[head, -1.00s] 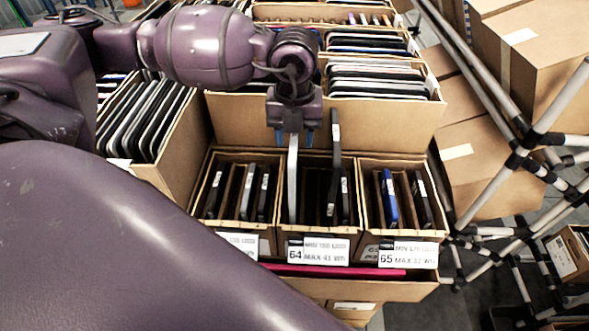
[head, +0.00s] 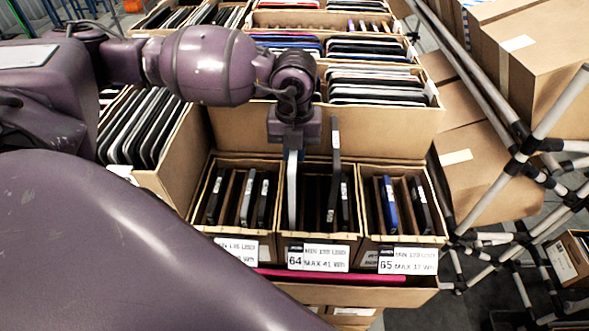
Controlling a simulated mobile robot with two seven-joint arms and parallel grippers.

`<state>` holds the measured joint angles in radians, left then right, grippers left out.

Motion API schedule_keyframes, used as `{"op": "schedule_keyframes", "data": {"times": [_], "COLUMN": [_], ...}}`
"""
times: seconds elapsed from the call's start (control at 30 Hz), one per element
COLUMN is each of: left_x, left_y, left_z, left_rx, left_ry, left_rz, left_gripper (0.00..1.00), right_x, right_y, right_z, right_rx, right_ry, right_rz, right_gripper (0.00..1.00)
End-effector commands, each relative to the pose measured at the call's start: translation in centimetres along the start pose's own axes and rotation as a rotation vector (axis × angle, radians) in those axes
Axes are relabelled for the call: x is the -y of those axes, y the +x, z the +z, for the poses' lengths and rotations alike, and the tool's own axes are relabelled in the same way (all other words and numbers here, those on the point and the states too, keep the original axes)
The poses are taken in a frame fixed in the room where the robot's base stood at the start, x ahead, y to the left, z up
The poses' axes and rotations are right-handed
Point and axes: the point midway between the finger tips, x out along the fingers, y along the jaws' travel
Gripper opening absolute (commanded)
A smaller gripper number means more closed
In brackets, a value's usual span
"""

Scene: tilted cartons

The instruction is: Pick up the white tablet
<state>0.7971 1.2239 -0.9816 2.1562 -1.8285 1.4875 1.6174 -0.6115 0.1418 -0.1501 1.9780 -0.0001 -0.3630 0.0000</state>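The white tablet (head: 292,195) stands upright on edge in the left part of the middle carton (head: 318,241), labelled 64. Its top rises above the carton's dividers. My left gripper (head: 293,154) comes down from above over the tablet's top edge. Its fingers are close together on the two sides of the tablet and look shut on it. The tablet's lower end is inside the carton. My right gripper does not show.
A tall dark tablet (head: 335,165) stands just right of the white one. Cartons with dark devices flank it, the right one holding a blue device (head: 390,203). A larger carton (head: 385,130) stands behind. A pipe rack (head: 518,150) is at right.

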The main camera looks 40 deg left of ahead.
Motion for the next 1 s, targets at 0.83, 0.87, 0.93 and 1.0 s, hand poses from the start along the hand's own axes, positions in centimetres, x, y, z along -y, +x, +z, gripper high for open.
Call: {"op": "schedule_keyframes", "data": {"times": [0.83,0.87,0.93,1.0], "left_x": [0.0,0.1,0.0,0.0], "left_y": [-14.8,-15.4,-16.7,-17.7], "left_z": [0.1,0.1,0.1,0.0], "left_rx": [0.006,0.005,0.004,0.004], "left_ry": [0.000,0.000,0.000,0.001], "left_rz": [-0.003,-0.004,-0.002,-0.003], "left_gripper": [0.00,0.00,0.00,0.00], "right_x": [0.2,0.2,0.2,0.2], "right_y": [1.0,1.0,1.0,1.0], "right_z": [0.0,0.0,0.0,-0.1], "right_rx": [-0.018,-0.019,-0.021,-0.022], "right_ry": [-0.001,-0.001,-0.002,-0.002], "right_rz": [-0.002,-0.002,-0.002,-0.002], "right_gripper": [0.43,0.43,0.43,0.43]}}
